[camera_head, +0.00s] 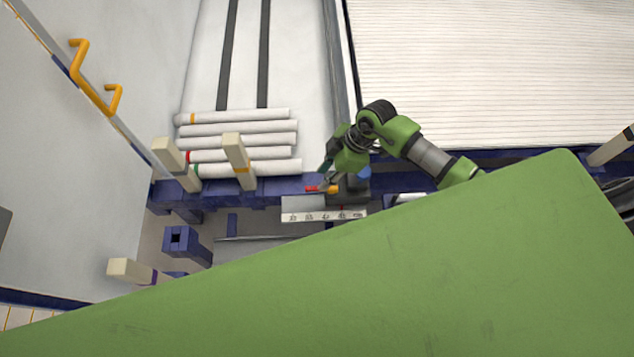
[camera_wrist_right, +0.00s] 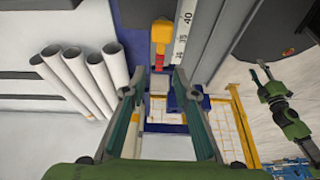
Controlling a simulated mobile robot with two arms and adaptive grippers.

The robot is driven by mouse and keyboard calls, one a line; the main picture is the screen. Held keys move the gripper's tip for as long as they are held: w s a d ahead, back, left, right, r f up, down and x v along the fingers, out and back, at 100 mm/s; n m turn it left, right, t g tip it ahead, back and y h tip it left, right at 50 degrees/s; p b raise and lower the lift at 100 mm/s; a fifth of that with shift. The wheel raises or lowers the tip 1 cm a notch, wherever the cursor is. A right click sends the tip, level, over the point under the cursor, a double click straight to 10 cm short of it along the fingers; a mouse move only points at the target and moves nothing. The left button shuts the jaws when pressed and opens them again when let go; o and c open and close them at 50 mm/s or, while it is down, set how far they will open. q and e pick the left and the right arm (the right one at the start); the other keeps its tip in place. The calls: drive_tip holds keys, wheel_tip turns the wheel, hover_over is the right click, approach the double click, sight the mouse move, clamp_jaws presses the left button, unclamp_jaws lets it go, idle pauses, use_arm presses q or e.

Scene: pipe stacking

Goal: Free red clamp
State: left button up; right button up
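The clamp has a red tip (camera_head: 312,189) and a yellow-orange handle (camera_head: 332,189). It sits on the blue rail, just left of a dark block. In the right wrist view its yellow handle (camera_wrist_right: 160,34) stands beside a white numbered scale, with the red part (camera_wrist_right: 159,60) below it. My right gripper (camera_wrist_right: 161,80) is open and empty, with the clamp just beyond and between its fingertips. In the head view this gripper (camera_head: 328,172) is close above the clamp. My left gripper (camera_wrist_right: 262,76) shows small at the right of the wrist view, its fingers apart.
Several white pipes (camera_head: 240,140) lie left of the clamp behind cream posts (camera_head: 238,160). A numbered scale (camera_head: 322,216) lies in front of the clamp. A blue square socket (camera_head: 180,240) stands front left. A large green surface covers the lower right of the head view.

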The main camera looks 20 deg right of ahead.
sight(314, 187)
drive_tip(key=x, duration=0.5)
drive_tip(key=shift+f+b, duration=0.1)
drive_tip(key=shift+b, duration=0.2)
drive_tip(key=shift+a+f, duration=0.15)
drive_tip(key=shift+f, duration=0.1)
use_arm(q)
drive_tip(key=shift+w+f, duration=0.3)
drive_tip(key=shift+w, duration=0.65)
use_arm(e)
clamp_jaws()
